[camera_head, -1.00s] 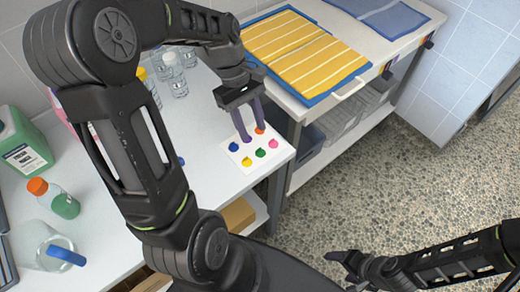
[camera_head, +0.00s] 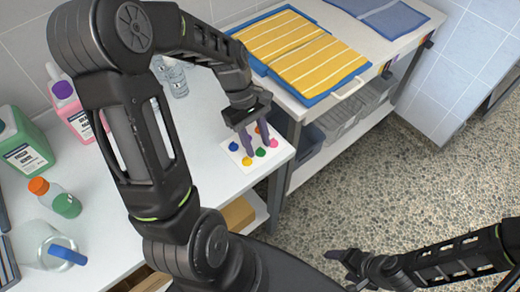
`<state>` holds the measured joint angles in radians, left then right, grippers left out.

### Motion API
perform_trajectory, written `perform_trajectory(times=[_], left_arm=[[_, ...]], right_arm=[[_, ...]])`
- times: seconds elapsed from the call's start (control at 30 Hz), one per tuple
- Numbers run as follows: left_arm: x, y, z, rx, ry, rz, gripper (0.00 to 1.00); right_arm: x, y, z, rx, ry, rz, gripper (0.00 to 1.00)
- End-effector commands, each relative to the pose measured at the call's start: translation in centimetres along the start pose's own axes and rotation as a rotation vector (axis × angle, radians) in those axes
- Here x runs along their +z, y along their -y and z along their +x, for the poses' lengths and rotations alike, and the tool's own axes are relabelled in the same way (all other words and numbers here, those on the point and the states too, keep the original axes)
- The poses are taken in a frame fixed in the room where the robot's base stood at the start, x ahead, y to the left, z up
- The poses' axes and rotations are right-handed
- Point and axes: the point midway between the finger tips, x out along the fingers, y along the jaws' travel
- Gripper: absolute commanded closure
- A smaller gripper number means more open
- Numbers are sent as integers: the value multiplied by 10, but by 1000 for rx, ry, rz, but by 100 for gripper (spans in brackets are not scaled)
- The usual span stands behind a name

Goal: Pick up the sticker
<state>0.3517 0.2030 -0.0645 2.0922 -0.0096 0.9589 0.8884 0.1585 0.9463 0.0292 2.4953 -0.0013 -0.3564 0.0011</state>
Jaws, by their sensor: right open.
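A white sticker sheet (camera_head: 231,158) lies near the front right corner of the left table. It carries several coloured dot stickers: blue (camera_head: 233,146), yellow (camera_head: 247,161), green (camera_head: 260,152), pink (camera_head: 273,143) and an orange one partly hidden by a finger. My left gripper (camera_head: 257,151) points down over the sheet, its two purple fingers a little apart and their tips near the green sticker. I cannot tell whether the tips touch the sheet. My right gripper (camera_head: 344,263) is open and empty at the lower right, over the floor.
Yellow striped towels (camera_head: 300,50) lie on a blue mat on the neighbouring table, close beside my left gripper.

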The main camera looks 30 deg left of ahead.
Motion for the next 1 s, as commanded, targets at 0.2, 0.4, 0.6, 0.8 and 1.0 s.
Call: perform_trajectory(times=[0.2, 0.4, 0.6, 0.8, 1.0], left_arm=[[0, 0, 0, 0, 0, 0, 61], [0, 0, 0, 0, 0, 0, 61], [0, 0, 0, 0, 0, 0, 76], [0, 0, 0, 0, 0, 0, 92], [0, 0, 0, 0, 0, 0, 100]], right_arm=[[0, 0, 0, 0, 0, 0, 25], [0, 0, 0, 0, 0, 0, 25], [0, 0, 0, 0, 0, 0, 25], [0, 0, 0, 0, 0, 0, 25], [0, 0, 0, 0, 0, 0, 25]])
